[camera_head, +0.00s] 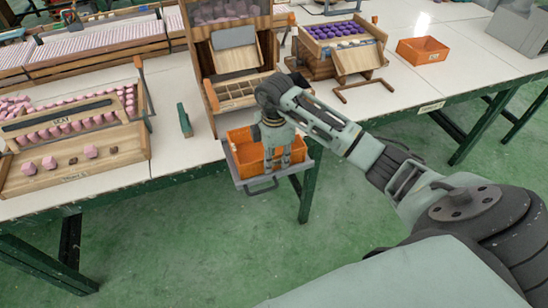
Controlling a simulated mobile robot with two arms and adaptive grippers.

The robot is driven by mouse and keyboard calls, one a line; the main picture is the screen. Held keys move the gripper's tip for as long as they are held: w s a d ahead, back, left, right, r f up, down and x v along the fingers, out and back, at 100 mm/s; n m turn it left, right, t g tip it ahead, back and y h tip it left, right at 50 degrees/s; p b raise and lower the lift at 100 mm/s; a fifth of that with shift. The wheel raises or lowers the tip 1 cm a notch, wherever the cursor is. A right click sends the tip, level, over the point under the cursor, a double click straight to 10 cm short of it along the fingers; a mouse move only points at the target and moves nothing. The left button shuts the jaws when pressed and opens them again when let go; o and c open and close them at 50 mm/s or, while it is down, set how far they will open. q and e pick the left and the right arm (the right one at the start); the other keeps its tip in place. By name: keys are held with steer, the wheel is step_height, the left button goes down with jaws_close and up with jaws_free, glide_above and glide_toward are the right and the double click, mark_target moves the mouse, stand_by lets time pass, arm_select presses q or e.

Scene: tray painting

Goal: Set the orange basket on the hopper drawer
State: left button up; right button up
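The orange basket (243,154) sits on the grey hopper drawer (240,178), which sticks out past the table's front edge below the wooden hopper (203,62). The basket looks upright and within the drawer's rim. My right gripper (278,166) points down at the basket's right half and hides part of it. Its two fingers stand apart with orange visible between them, so it looks open; contact with the basket cannot be made out. My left gripper is not in view.
A wooden tray rack with pink pieces (75,130) stands at left. A purple-filled stand (340,30) and another orange basket (422,50) stand at the back right. Green floor is open before the table.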

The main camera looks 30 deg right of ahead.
steer(key=shift+r, duration=0.25)
step_height(320, 180, up, 12)
steer(key=shift+b, duration=0.4)
steer(key=shift+f, duration=0.15)
